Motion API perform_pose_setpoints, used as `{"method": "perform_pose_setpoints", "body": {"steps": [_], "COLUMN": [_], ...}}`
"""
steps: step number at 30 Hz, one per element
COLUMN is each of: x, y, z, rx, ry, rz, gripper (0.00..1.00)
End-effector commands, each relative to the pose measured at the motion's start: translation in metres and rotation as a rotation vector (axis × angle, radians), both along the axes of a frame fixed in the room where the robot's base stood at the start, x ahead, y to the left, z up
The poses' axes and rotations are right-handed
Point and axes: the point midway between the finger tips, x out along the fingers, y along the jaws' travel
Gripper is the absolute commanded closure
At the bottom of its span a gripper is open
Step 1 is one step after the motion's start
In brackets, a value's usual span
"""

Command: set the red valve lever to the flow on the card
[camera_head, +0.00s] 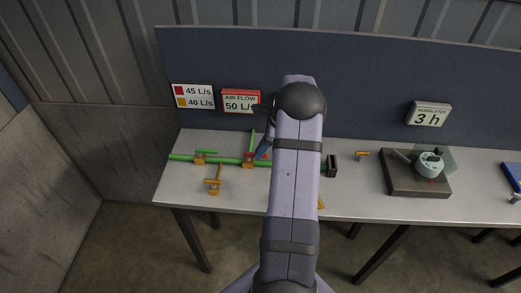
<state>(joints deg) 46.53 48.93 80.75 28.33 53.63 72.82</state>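A white card (193,96) on the back panel shows a red square with 45 L/s and an orange square with 40 L/s. Right of it, a red-topped AIR FLOW display (241,102) reads 50, its unit partly covered by my arm. A green pipe (222,160) with orange valve fittings lies along the bench's left part. A green bar (253,141) stands up from it. A small red part (266,156), possibly the red lever, shows at my arm's left edge, mostly hidden. My gripper (262,149) is near it, largely behind the arm; its fingers and any contact cannot be made out.
The grey bench (345,196) carries an orange valve piece (213,184) in front of the pipe and a black holder (332,166). To the right, a teapot-like vessel (430,163) sits on a dark base (400,187) below a 3 h display (429,114).

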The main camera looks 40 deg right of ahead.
Motion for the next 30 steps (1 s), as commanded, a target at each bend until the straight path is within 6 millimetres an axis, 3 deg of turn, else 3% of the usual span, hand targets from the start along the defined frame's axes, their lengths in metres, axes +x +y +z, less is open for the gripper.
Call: {"method": "perform_pose_setpoints", "body": {"steps": [19, 21, 22, 30], "x": [-0.0033, -0.0033, -0.0033, -0.0035], "y": [0.0048, 0.0048, 0.0048, 0.0045], "z": [0.0008, 0.0008, 0.0008, 0.0006], "rx": [0.001, 0.001, 0.001, 0.001], "ry": [0.000, 0.000, 0.000, 0.000], "rz": [-0.136, -0.135, -0.135, -0.135], "gripper": [1.00, 0.77, 0.72, 0.72]}}
